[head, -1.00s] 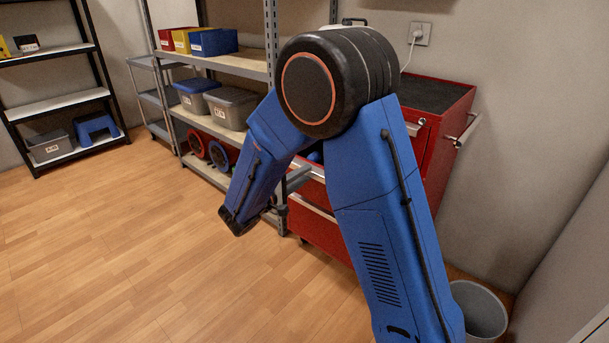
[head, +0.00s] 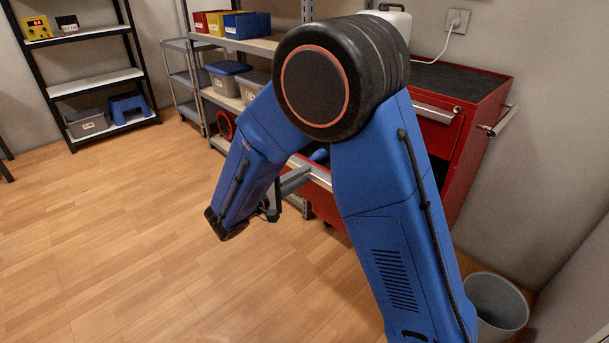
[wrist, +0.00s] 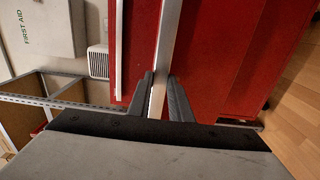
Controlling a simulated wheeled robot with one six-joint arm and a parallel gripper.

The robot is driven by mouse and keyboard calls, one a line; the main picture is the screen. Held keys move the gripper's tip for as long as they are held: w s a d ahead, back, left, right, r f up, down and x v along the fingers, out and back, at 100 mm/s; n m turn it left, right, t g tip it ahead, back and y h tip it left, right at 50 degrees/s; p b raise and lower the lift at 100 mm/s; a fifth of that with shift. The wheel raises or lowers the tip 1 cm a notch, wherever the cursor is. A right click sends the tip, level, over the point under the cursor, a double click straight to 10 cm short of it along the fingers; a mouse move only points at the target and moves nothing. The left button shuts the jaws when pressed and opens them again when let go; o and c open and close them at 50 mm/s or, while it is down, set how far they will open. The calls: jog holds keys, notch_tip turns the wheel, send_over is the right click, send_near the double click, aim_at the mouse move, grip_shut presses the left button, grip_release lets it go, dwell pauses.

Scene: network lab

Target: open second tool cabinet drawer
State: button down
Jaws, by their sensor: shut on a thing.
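The red tool cabinet (head: 460,165) stands against the wall at the right in the head view, partly hidden behind my arm. A silver handle on its top drawer (head: 435,113) shows beside my arm. A lower drawer (head: 318,175) sticks out toward my gripper, with something blue inside; most of it is hidden. My gripper (head: 284,188) is at this drawer's front edge. In the wrist view my gripper (wrist: 164,92) has its two dark fingers on either side of the silver drawer handle (wrist: 172,35) and is shut on it. Red drawer surfaces lie on both sides.
A grey bin (head: 497,303) stands on the floor right of my arm. Grey shelving (head: 245,45) with bins stands left of the cabinet, close to the drawer. A black shelf (head: 95,85) is at the far left. The wooden floor in front is clear.

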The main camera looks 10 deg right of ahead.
jog(key=shift+s+d+f, duration=0.1)
jog(key=shift+f, duration=0.2)
jog(key=c, duration=1.7)
grip_release()
jog(key=shift+r, duration=0.1)
jog(key=v, duration=1.7)
